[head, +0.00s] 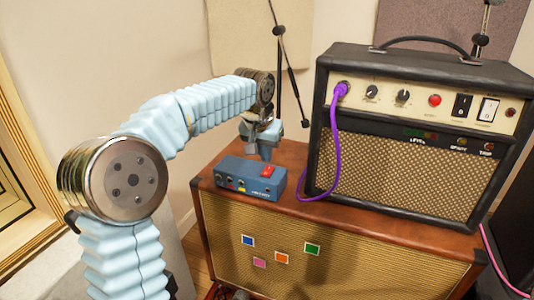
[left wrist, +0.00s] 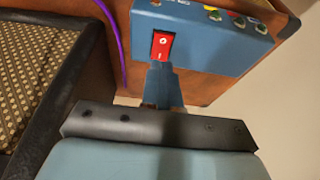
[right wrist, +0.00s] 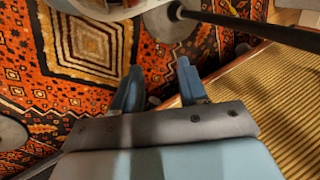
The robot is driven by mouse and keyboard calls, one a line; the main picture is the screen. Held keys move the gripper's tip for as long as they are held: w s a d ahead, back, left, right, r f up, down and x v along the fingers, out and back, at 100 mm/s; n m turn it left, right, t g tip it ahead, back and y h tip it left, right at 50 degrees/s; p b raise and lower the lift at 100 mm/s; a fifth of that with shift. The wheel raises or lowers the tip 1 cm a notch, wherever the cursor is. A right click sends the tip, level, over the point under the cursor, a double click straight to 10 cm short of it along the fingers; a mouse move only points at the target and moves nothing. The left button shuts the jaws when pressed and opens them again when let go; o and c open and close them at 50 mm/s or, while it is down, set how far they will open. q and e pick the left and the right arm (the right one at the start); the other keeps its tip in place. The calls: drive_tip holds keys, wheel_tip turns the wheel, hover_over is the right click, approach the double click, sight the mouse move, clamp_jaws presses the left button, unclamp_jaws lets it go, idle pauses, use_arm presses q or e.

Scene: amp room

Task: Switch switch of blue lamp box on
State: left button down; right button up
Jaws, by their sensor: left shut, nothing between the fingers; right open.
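The blue lamp box (head: 251,180) sits on the left part of the wooden cabinet top. Its red rocker switch (head: 267,171) is on the top face, toward the back right. In the left wrist view the red switch (left wrist: 162,46) shows a white O and I mark. My left gripper (head: 265,154) is shut and empty, pointing down just behind the switch. In the left wrist view its closed fingertips (left wrist: 160,70) are at the switch's edge; I cannot tell whether they touch. My right gripper (right wrist: 157,75) is open and empty over the patterned rug, outside the head view.
A black amplifier (head: 410,130) with a purple cable (head: 336,140) stands right of the box. A microphone stand (head: 290,75) rises behind the cabinet. The cabinet (head: 330,245) carries coloured squares on its front. In the right wrist view a dark pole (right wrist: 240,25) crosses above the rug.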

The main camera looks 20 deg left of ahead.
use_arm(q)
drive_tip(key=b+v, duration=0.1)
drive_tip(key=v, duration=0.9)
drive_tip(key=shift+r, duration=0.2)
use_arm(e)
drive_tip(key=shift+r, duration=0.3)
use_arm(q)
drive_tip(key=shift+w+r+b, duration=0.15)
drive_tip(key=shift+w+b, duration=0.55)
use_arm(e)
drive_tip(key=shift+f, duration=0.7)
use_arm(q)
drive_tip(key=b, duration=0.2)
approach(270, 167)
drive_tip(key=x, duration=0.5)
drive_tip(key=shift+w+a, duration=0.1)
drive_tip(key=shift+w, duration=0.1)
drive_tip(key=shift+w+f, duration=0.1)
drive_tip(key=shift+f, duration=0.6)
use_arm(e)
wheel_tip(270, 167, down, 2)
drive_tip(key=shift+d+f, duration=0.1)
drive_tip(key=shift+f, duration=0.15)
